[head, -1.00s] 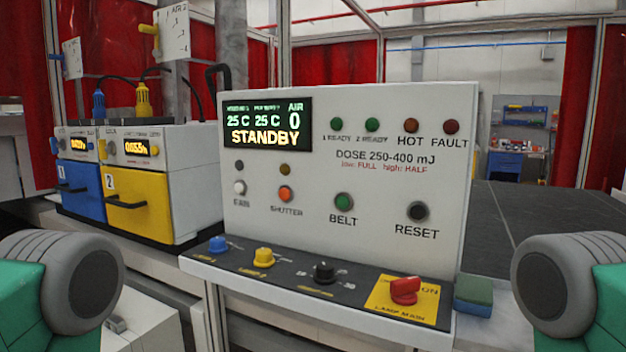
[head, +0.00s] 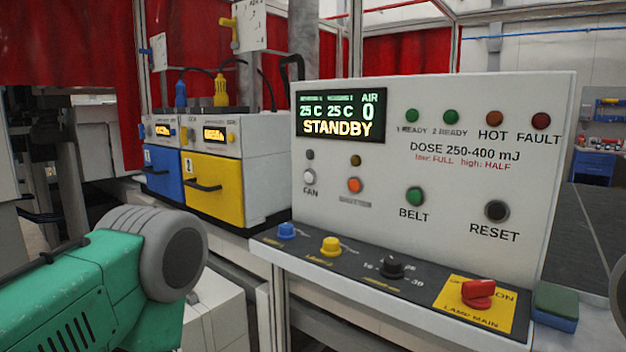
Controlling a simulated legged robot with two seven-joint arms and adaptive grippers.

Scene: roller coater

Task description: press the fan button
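The fan button (head: 310,177) is a small white round button at the left of the grey control panel (head: 450,240), above the label FAN. A small dark lamp (head: 310,155) sits just above it and looks unlit. The panel's display (head: 340,115) reads STANDBY, 25 C, 25 C and AIR 0. My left arm, green with a grey joint, is at the lower left, apart from the panel. Part of a grey joint of my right arm shows at the right edge. Neither gripper is in view.
Orange shutter (head: 354,185), green belt (head: 415,196) and black reset (head: 497,211) buttons sit right of the fan button. Knobs and a red switch (head: 478,294) stand on the lower ledge. Blue (head: 163,172) and yellow (head: 213,188) units stand behind left. A green-blue block (head: 556,306) lies right.

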